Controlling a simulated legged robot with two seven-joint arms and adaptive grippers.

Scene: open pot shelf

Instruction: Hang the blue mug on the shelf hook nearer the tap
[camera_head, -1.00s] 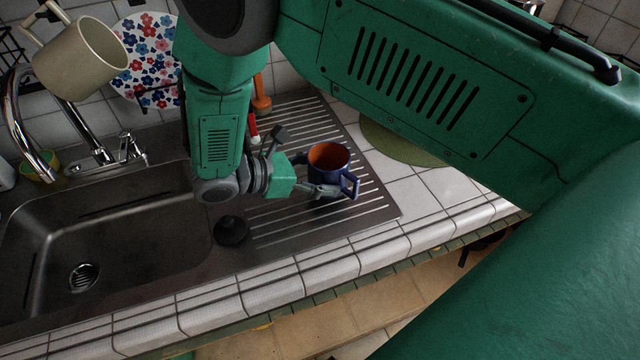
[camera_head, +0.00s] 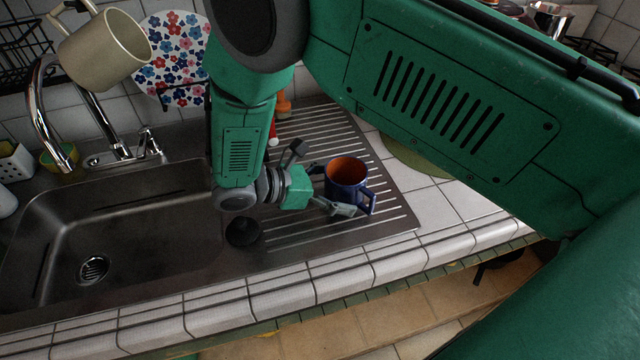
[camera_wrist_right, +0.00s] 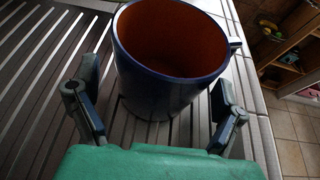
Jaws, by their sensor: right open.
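The blue mug (camera_head: 344,188), orange-brown inside, stands upright on the ribbed drainboard (camera_head: 392,222), its handle toward the lower right. My right gripper (camera_head: 335,190) is open, with its fingers on either side of the mug's near side. In the right wrist view the mug (camera_wrist_right: 160,88) stands ahead of the open gripper (camera_wrist_right: 158,108), with visible room between it and the fingers. The tap (camera_head: 45,110) is at the left behind the sink. A cream mug (camera_head: 98,52) hangs at the upper left, apparently on a hook. The other hook is not clearly visible. My left gripper is not in view.
The sink basin (camera_head: 130,235) lies left of the drainboard, with a black round stopper (camera_head: 244,232) between them. A floral plate (camera_head: 172,60) stands against the tiled wall. A green round mat (camera_head: 408,158) lies right of the drainboard. My right arm blocks much of the back.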

